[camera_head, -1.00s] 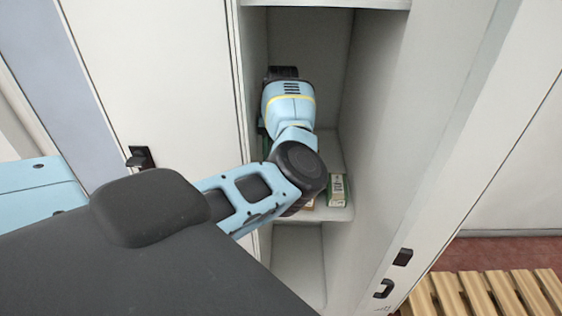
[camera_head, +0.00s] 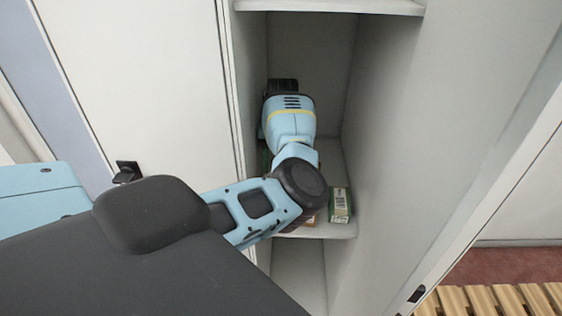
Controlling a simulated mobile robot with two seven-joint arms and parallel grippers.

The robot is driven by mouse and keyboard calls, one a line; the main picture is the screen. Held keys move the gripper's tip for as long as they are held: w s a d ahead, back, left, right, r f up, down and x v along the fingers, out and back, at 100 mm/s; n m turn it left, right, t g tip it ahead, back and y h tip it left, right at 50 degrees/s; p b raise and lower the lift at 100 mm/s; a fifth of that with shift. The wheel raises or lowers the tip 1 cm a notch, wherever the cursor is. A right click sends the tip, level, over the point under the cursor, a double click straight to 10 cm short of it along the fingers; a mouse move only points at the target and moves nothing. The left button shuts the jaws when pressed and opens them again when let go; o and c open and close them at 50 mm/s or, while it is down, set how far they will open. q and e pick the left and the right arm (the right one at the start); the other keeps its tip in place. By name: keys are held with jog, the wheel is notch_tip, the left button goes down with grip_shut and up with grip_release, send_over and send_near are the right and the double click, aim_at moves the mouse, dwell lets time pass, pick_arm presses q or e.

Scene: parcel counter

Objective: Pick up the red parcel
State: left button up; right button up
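No red parcel can be made out; it may be hidden behind my arm. My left arm reaches from the left into an open locker compartment. Its far black end (camera_head: 282,87) is deep inside near the back wall. The fingers are hidden, so I cannot see whether they hold anything. A green and white box (camera_head: 341,206) stands on the compartment shelf (camera_head: 330,232), right of my arm's dark joint. A brown box (camera_head: 303,221) shows partly below that joint, mostly covered. My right gripper is not in view.
The compartment has close side walls (camera_head: 385,120) and an upper shelf (camera_head: 330,6) above the arm. A closed white locker door (camera_head: 140,80) with a black handle is at the left. A slatted wooden bench (camera_head: 490,300) is at the lower right.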

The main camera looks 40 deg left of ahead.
pick_arm(q)
jog(key=shift+d+x, duration=0.15)
jog(key=shift+x, duration=1.15)
jog(key=shift+d+x, duration=0.1)
jog(key=shift+x, duration=1.15)
jog(key=shift+r, duration=0.1)
jog(key=shift+c, duration=0.2)
grip_shut()
